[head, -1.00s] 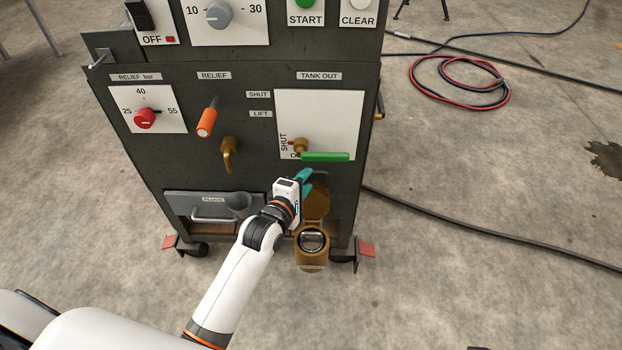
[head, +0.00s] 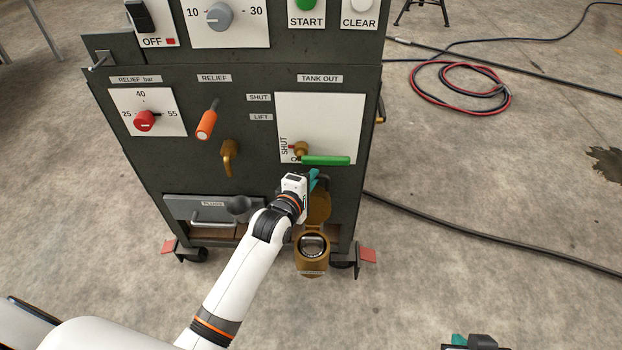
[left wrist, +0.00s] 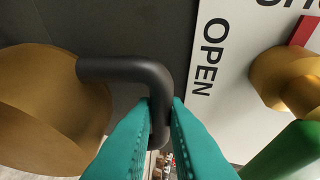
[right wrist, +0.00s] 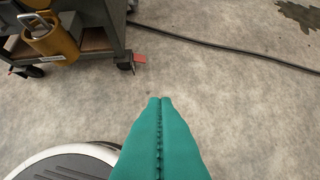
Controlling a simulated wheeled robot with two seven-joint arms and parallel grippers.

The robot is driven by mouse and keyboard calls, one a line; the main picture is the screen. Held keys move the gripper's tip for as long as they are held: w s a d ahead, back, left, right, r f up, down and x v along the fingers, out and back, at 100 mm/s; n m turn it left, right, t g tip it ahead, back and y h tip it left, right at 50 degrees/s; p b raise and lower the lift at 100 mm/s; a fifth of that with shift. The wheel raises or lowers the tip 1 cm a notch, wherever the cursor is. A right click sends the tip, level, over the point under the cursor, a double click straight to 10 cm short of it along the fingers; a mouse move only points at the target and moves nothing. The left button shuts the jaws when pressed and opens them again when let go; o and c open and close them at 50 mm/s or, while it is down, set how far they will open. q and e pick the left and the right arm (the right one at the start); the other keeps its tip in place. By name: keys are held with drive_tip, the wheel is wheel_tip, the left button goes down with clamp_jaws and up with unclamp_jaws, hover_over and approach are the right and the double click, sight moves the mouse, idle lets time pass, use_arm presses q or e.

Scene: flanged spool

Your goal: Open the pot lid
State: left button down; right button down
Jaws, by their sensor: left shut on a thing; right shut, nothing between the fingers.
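The brass pot (head: 312,256) sits low at the front of the cabinet, its round mouth uncovered and facing up. Its brass lid (head: 319,208) stands raised behind the mouth, against the cabinet side. In the left wrist view the lid (left wrist: 50,112) is at the left, with a bent black handle (left wrist: 122,69) running from it. My left gripper (head: 314,178) is shut on this handle; its teal fingers (left wrist: 160,112) pinch the bar's end. My right gripper (right wrist: 160,102) is shut and empty over the floor; part of it (head: 460,340) shows at the head view's bottom edge.
A green valve lever (head: 326,160) is just above my left gripper. A brass spout (head: 229,156) and a drawer (head: 212,213) are to its left.

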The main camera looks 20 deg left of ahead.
use_arm(q)
drive_tip(key=shift+s, duration=0.1)
